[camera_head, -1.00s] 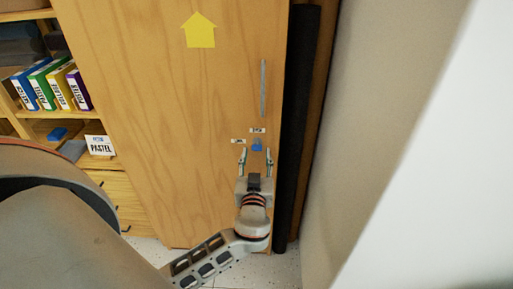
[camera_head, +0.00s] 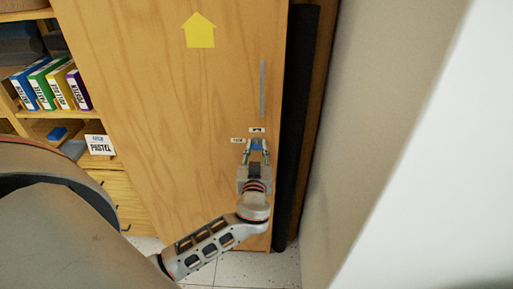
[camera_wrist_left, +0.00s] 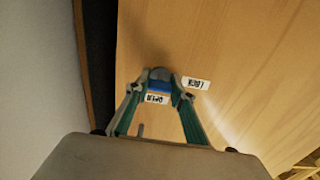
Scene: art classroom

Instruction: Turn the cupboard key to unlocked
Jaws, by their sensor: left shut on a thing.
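The cupboard door (camera_head: 170,100) is wooden and closed. A small blue key (camera_head: 257,145) sits low on it near the right edge, and it also shows in the left wrist view (camera_wrist_left: 160,86). A label (camera_head: 257,130) is just above it and another label (camera_head: 238,141) is to its left. In the left wrist view these read OPEN (camera_wrist_left: 155,98) and LOCK (camera_wrist_left: 196,84), upside down. My left gripper (camera_head: 257,149) is shut on the key, a green-edged finger on either side. The fingers partly hide the key, so I cannot tell its exact turn. My right gripper is out of view.
A grey vertical handle (camera_head: 263,89) is above the key. A yellow arrow (camera_head: 200,30) is on the door. A dark roll (camera_head: 293,130) and a wall (camera_head: 365,130) stand close on the right. Shelves with coloured books (camera_head: 58,87) are at left.

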